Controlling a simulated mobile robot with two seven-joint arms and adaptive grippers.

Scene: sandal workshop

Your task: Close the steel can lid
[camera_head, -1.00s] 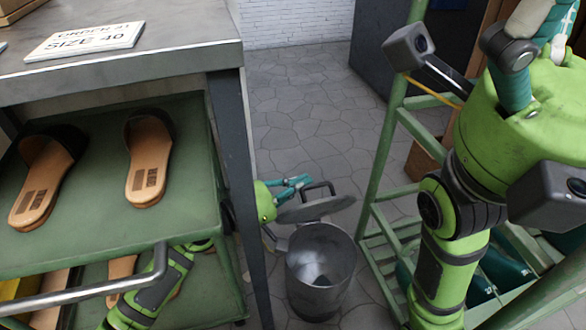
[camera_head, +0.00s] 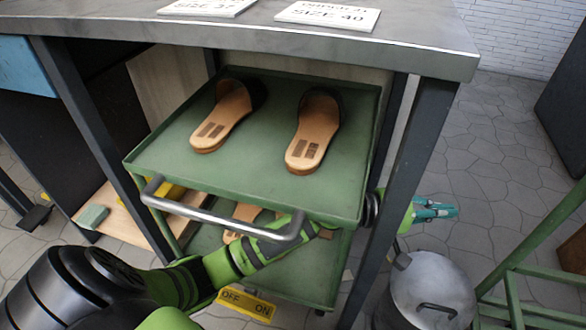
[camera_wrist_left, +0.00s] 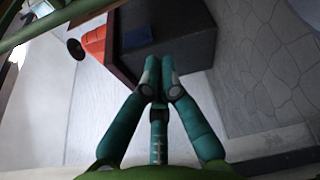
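The steel can (camera_head: 384,312) stands on the floor at the lower right of the head view, cut off by the bottom edge. Its round lid (camera_head: 430,280) lies over the mouth with its dark handle on top, and the inside of the can is hidden. Whether the rim is fully seated cannot be told. My left gripper (camera_head: 450,211) reaches out behind the table leg, beyond the can and apart from the lid. In the left wrist view its teal fingers (camera_wrist_left: 160,66) meet at the tips with nothing between them. My right gripper is not in view.
A metal-topped table (camera_head: 300,32) stands over a green cart (camera_head: 255,175) carrying two sandals. Its dark leg (camera_head: 396,195) is close to my left arm and the can. A green rack (camera_head: 530,250) stands right of the can. Tiled floor behind the can is clear.

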